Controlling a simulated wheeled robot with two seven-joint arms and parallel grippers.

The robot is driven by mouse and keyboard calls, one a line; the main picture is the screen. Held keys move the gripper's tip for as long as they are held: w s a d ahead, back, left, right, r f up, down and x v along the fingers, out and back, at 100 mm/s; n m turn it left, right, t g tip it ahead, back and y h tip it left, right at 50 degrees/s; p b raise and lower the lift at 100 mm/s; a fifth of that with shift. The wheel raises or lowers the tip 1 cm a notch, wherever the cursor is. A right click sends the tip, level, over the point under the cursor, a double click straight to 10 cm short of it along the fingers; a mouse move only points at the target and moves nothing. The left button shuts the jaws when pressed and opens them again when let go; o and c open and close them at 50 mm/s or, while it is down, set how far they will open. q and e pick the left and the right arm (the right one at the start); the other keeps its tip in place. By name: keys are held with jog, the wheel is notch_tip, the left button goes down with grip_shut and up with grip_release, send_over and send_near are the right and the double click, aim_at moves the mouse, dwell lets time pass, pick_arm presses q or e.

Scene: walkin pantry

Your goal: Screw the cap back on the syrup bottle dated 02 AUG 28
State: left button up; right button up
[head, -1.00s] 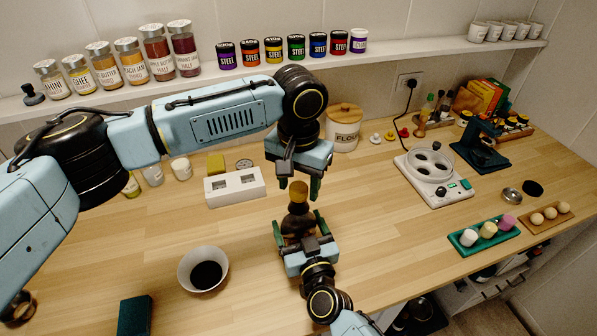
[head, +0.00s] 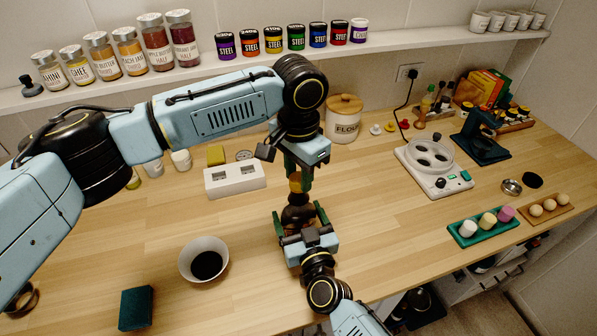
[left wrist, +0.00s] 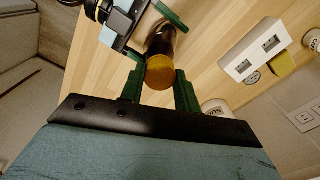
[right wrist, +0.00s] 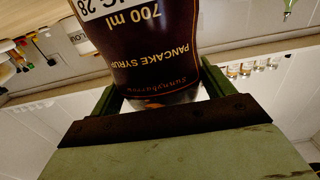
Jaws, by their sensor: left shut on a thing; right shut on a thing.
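The dark syrup bottle (head: 297,215) stands upright with a yellow-brown cap (head: 295,184) at its top. My left gripper (head: 298,178) points down from above and is shut on the cap; the left wrist view shows the cap (left wrist: 160,73) between the green fingers. My right gripper (head: 298,222) is shut on the bottle's body from the front. In the right wrist view the bottle's label (right wrist: 150,45) appears upside down, reading "PANCAKE SYRUP", "700 ml" and part of a date ending in 28. The threads under the cap are hidden, so how it is seated cannot be told.
A white bowl of dark liquid (head: 204,260) and a dark green block (head: 136,308) are at the left front. A white socket box (head: 235,179) and a flour canister (head: 343,118) stand behind.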

pick_arm(q)
jog(key=m, duration=0.3)
jog(key=shift+m, duration=0.4)
pick_arm(e)
jog(key=shift+f, duration=0.1)
pick_arm(q)
jog(key=o, duration=1.2)
notch_tip(320, 180, up, 12)
pick_arm(e)
jog(key=o, duration=1.8)
